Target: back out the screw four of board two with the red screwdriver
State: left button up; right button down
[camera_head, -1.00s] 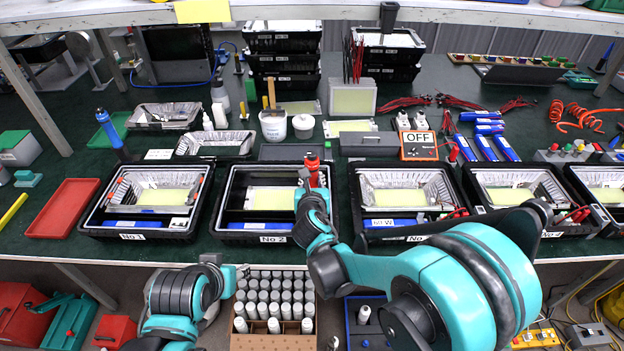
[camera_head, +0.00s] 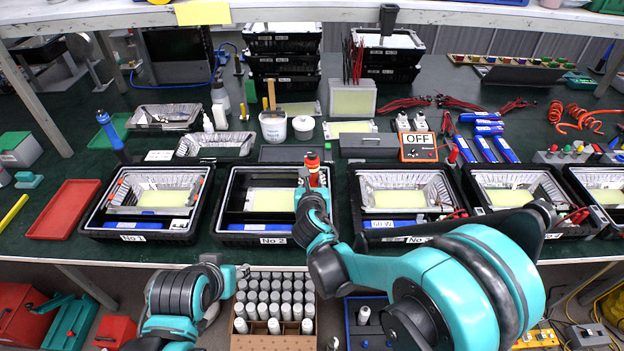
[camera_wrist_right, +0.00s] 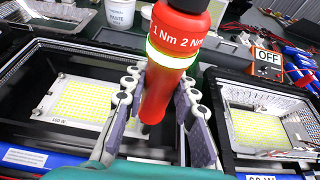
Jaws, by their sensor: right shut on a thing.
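The red screwdriver (camera_head: 313,166) stands roughly upright in my right gripper (camera_head: 314,188), over the right part of the black tray No 2. In the right wrist view the red screwdriver (camera_wrist_right: 168,70) lies between the fingers of my right gripper (camera_wrist_right: 160,120), which are shut on it. Its tip is hidden. Board two (camera_head: 268,200), with a yellow LED panel, lies in tray No 2. Board two also shows left of the screwdriver in the right wrist view (camera_wrist_right: 80,105). I cannot make out screw four. My left gripper (camera_head: 243,270) is low, before the table edge; its jaws are unclear.
Tray No 1 (camera_head: 92,222) and tray No 3 (camera_head: 357,215) stand close on either side. A white paste tub (camera_head: 273,126) stands behind. A box of grey bottles (camera_head: 274,340) sits below the table edge.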

aim_at(312, 156)
jog(key=shift+r+p, duration=3.25)
jog(key=shift+r, duration=1.15)
